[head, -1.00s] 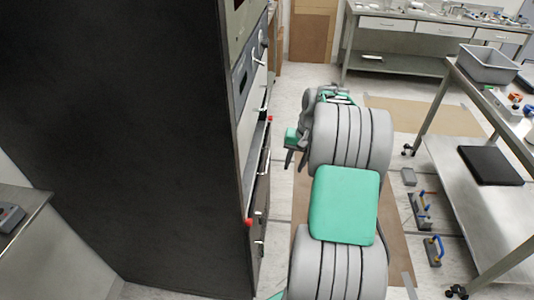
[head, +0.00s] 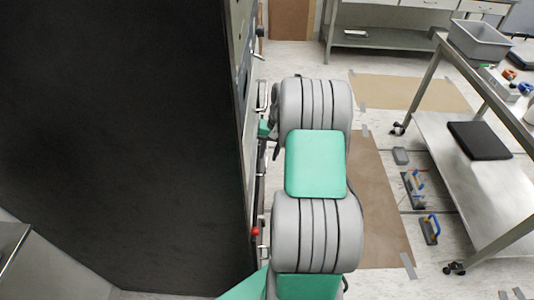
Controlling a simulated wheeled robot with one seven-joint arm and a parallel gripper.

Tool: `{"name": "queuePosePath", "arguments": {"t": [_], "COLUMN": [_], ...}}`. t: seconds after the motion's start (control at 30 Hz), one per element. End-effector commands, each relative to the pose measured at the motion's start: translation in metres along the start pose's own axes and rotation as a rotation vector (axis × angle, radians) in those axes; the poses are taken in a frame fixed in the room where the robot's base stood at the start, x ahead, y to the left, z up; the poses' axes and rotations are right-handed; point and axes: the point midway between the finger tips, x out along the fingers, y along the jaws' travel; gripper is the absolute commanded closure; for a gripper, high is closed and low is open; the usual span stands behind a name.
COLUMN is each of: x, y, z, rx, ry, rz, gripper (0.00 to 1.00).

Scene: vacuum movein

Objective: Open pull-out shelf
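The pull-out shelf belongs to the tall dark cabinet (head: 130,130) at the left, whose front I see almost edge-on. A red knob (head: 255,231) marks the near end of the shelf's front; the far end is hidden from me. My gripper (head: 270,140) is close to the cabinet front, beyond that knob, at about the height of the handles. My own grey and green arm covers most of it. A dark finger shows, but the gap between the fingers does not, and I cannot tell whether it touches the shelf. The shelf looks flush with the front.
A steel table (head: 480,185) with a grey bin (head: 484,42) and a black pad (head: 479,140) stands at the right. Blue-handled tools (head: 429,228) lie on the floor beside it. A workbench (head: 385,48) stands at the back. Brown floor sheets lie in the aisle.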

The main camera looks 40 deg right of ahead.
Motion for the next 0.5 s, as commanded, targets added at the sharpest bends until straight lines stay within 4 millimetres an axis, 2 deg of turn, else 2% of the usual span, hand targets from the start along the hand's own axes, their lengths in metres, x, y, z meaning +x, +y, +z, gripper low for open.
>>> {"name": "queuePosePath", "arguments": {"t": [0.1,0.33,0.5], "x": [0.0099,0.0116,0.0114], "y": [-0.0007,-0.0017,-0.0017], "z": [0.0003,0.0003,0.0003], "rx": [-0.001,-0.003,-0.003], "ry": [0.000,0.000,0.000], "rz": [0.000,0.001,0.001], "gripper": [0.69,0.69,0.82]}}
